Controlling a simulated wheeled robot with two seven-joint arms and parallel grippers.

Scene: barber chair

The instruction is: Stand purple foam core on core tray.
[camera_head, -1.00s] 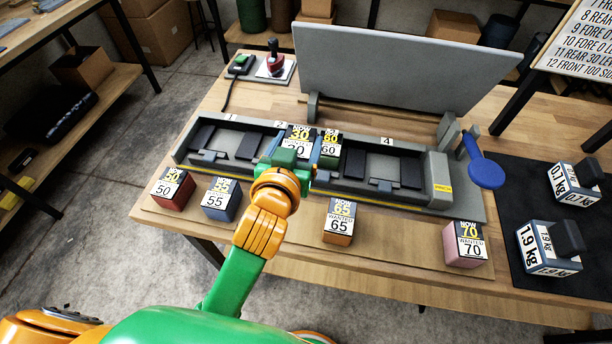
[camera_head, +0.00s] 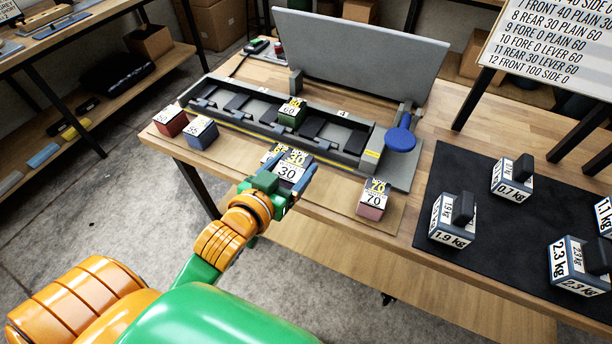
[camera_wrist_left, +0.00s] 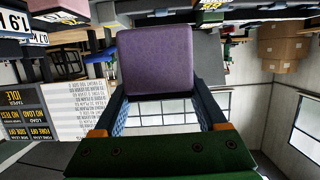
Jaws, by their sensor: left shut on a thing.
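The purple foam core (camera_head: 290,170), with labels reading 30 in the head view, is between the fingers of my left gripper (camera_head: 289,178). The gripper is shut on it. In the left wrist view the purple core (camera_wrist_left: 155,62) shows its plain purple face between the two fingers. The core is over or at the front part of the flat tan core tray (camera_head: 334,192), between the blue core and the pink core. I cannot tell whether it touches the tray. An orange core labelled 65 (camera_head: 271,153) is mostly hidden behind it. My right gripper is not in view.
On the tray stand a red core (camera_head: 171,121), a blue core (camera_head: 200,134) and a pink core (camera_head: 372,201). A green core (camera_head: 291,113) sits in the grey fixture (camera_head: 361,157) behind. A blue round knob (camera_head: 400,140) is at its right end. Weights stand on a dark mat (camera_head: 470,265).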

